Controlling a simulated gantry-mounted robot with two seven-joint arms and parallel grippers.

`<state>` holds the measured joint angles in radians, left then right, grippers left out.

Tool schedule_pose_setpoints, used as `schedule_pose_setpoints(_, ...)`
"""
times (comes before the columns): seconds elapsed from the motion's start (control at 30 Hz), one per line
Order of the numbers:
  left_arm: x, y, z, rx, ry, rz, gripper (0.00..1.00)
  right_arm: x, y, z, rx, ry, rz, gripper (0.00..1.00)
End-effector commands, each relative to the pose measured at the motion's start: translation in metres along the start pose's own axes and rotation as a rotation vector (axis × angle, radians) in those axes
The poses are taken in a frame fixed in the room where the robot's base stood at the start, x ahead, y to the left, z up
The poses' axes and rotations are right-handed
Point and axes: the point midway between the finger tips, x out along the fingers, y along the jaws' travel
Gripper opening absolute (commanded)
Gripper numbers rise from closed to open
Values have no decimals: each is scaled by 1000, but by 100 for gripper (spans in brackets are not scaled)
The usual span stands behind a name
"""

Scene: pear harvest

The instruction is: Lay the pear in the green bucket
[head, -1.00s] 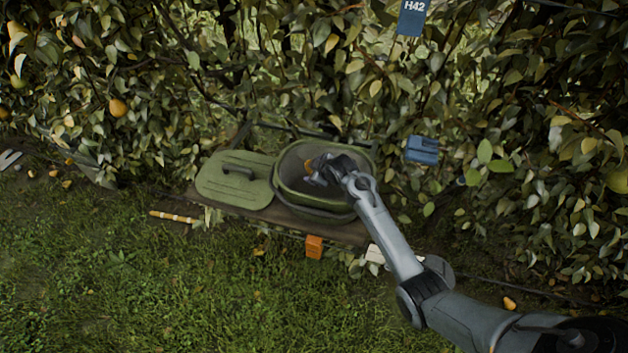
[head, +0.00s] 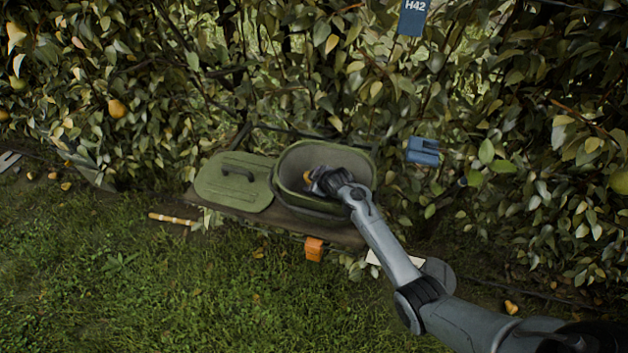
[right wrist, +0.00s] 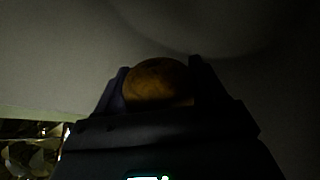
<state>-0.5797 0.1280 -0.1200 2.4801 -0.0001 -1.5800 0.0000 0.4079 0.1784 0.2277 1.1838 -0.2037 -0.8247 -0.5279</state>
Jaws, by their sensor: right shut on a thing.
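The green bucket (head: 361,203) stands open on a low plank, with a pale grey inside. My right gripper (head: 312,181) reaches down into its opening, near the left inner wall. It is shut on the pear (head: 308,177), of which only a small orange-brown part shows in the head view. In the right wrist view the pear (right wrist: 158,82) sits between the two dark fingers, with the dim pale bucket interior around it. Whether the pear touches the bucket's floor or wall I cannot tell. My left gripper is not in view.
The green lid (head: 232,186) with a handle lies left of the bucket. An orange box (head: 314,249) is at the plank's front edge. A blue box (head: 422,150) hangs at the right. Dense hedge foliage rises behind.

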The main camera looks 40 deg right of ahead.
Motion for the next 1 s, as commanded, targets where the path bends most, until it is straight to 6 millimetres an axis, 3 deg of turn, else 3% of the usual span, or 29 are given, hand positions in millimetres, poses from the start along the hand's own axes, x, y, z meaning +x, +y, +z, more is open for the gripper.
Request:
schedule_pose_setpoints(0.33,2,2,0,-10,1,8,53,5,-2,4,0,1,1,35)
schedule_pose_setpoints(0.37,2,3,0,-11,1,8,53,5,-3,5,0,0,0,71)
schedule_pose_setpoints(0.53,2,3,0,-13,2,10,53,5,-3,4,0,0,0,95)
schedule_pose_setpoints(0.83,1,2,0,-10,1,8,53,4,-2,3,0,1,0,95)
schedule_pose_setpoints(1.0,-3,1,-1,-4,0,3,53,-6,3,-5,1,2,0,95)
